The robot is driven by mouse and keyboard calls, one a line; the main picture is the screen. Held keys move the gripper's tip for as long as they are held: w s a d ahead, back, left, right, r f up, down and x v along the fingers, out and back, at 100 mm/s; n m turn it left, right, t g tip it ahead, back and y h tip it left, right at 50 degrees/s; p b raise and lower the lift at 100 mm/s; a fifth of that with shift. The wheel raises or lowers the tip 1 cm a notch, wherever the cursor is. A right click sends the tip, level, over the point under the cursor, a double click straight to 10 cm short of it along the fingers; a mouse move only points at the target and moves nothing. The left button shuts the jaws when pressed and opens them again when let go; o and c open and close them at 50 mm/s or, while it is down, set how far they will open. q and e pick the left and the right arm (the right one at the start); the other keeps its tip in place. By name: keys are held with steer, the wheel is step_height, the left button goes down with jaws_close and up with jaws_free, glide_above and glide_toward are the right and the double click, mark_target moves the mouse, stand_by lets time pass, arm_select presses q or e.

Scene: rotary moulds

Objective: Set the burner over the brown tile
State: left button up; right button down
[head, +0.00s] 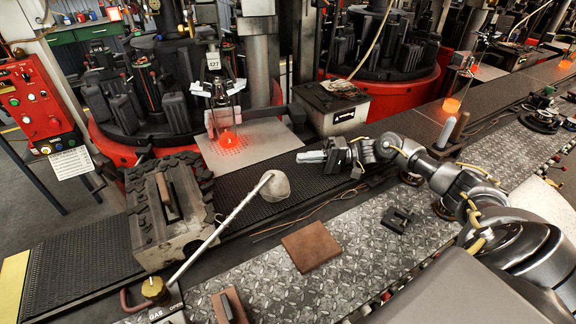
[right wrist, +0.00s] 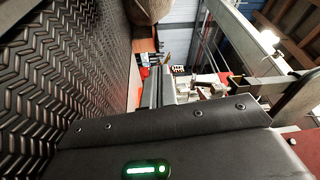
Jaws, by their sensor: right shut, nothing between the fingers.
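The burner (head: 275,187) is a rounded grey-beige head on the end of a long pale tube. The tube slopes down left to a brass pivot (head: 155,289) by a box marked GAS. The burner's head is over the ribbed dark belt, up and left of the brown tile (head: 311,246), not over it. The tile lies flat on the diamond-plate table. My right gripper (head: 306,157) is shut and empty, pointing left, just right of the burner and apart from it. The burner head also shows partly at the top of the right wrist view (right wrist: 151,9). My left gripper is out of view.
A heavy dark mould block (head: 172,212) stands left of the tube. A glowing orange piece (head: 229,138) is on a perforated plate behind. A second brown block (head: 229,307) lies at the front, and a black bracket (head: 397,220) right of the tile.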

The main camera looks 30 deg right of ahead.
steer(key=p+x, duration=0.1)
steer(key=x, duration=0.2)
steer(key=p+x, duration=0.1)
steer(key=x, duration=0.2)
steer(key=p+x, duration=0.1)
steer(key=x, duration=0.2)
steer(key=shift+a+r, duration=0.15)
steer(key=shift+r, duration=0.15)
steer(key=s+p, duration=0.2)
steer(key=shift+s+a+f, duration=0.25)
steer(key=shift+s+f, duration=0.05)
steer(key=shift+f, duration=0.05)
steer(key=shift+s+f+p, duration=0.15)
steer(key=shift+s+p, duration=0.25)
steer(key=shift+s, duration=0.15)
steer(key=shift+f, duration=0.1)
